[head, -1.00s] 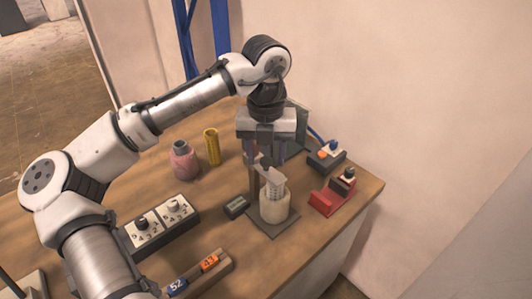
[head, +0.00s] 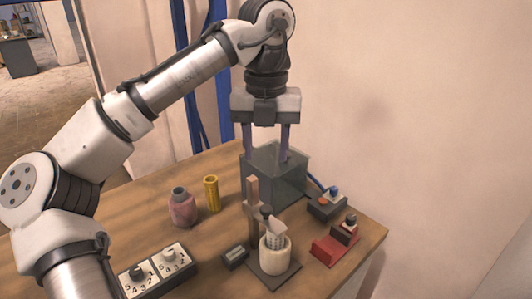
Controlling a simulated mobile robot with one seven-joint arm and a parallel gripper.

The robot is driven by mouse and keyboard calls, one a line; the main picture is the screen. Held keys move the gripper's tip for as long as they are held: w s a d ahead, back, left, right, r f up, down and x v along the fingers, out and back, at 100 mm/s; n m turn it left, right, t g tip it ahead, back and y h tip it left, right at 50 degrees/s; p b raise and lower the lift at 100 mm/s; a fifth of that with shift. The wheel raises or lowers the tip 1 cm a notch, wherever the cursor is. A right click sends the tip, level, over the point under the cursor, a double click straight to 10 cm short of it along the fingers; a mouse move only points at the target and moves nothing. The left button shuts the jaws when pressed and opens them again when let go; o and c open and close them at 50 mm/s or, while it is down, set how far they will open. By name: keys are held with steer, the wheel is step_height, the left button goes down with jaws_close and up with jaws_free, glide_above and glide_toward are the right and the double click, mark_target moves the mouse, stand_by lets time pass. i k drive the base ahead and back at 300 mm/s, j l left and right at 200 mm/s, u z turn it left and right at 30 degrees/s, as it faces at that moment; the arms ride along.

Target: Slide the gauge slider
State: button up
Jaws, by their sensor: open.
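A gauge stands on a dark base plate (head: 262,277) near the table's right side. It has an upright brown post (head: 252,205) and a pale round cup (head: 275,256). A slider with a dark knob (head: 266,212) sits partway down beside the post. A white piece with dark marks (head: 273,236) hangs under it, its lower end at the cup. My gripper (head: 263,158) is open and empty, fingers pointing down, above the gauge in the picture.
A red holder (head: 333,248) and a small box with coloured buttons (head: 326,205) stand to the right. A pink bottle (head: 182,210), a yellow cylinder (head: 212,194), a small dark block (head: 235,257) and a dial panel (head: 158,270) stand to the left.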

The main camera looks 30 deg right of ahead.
mark_target(262, 213)
steer(key=k, duration=1)
